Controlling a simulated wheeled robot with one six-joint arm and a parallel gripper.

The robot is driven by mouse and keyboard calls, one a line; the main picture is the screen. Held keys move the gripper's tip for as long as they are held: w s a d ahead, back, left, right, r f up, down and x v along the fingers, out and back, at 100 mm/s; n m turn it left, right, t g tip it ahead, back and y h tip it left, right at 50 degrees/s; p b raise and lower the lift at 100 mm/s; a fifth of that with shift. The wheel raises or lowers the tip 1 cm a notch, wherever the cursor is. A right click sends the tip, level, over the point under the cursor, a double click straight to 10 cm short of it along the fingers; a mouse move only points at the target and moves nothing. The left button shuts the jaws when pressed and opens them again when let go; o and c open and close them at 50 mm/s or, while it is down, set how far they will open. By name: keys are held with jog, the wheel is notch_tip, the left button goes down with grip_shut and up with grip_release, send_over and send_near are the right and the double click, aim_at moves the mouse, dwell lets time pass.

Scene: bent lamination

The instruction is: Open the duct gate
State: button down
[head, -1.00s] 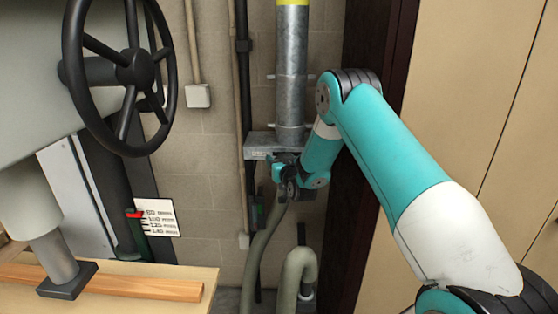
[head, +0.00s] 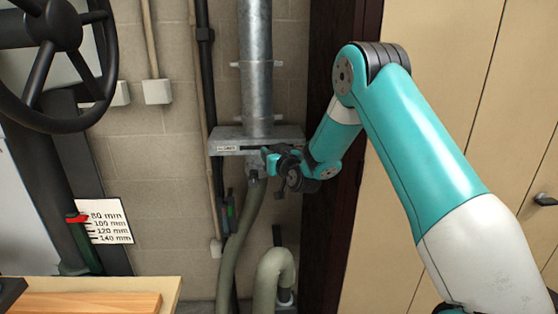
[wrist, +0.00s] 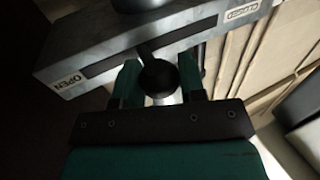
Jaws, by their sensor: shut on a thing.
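The duct gate (head: 225,136) is a flat grey metal box around a vertical metal duct (head: 256,65). A dark slot runs along its front. In the wrist view, the gate (wrist: 205,32) carries an OPEN label at its left end and a CLOSED label at its right end. A dark lever with a round black knob (wrist: 158,76) comes out of the slot between these labels. My gripper (head: 272,161) is at the slot's front, right of the duct's centre line. Its green fingers (wrist: 160,82) are shut on the knob. In the head view the gripper hides the knob.
Flexible hoses (head: 241,235) hang below the gate. A dark post and tan cabinet doors (head: 440,60) stand to the right. At left are a black handwheel (head: 52,28), a thickness scale card (head: 108,222) and a wooden board (head: 85,302).

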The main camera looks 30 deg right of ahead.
jog(key=shift+d+r, duration=0.1)
jog(key=c, duration=0.7)
grip_release()
jog(key=shift+s+f+b, duration=0.3)
jog(key=shift+s+b, duration=0.25)
jog(key=shift+b, duration=0.15)
jog(key=s+b, duration=0.4)
jog(key=s, duration=0.1)
jog(key=s+b, duration=0.9)
jog(key=s, duration=0.2)
jog(key=shift+s+a+r+b, duration=0.1)
jog(key=shift+a+r+b, duration=0.1)
jog(key=shift+a+b, duration=0.15)
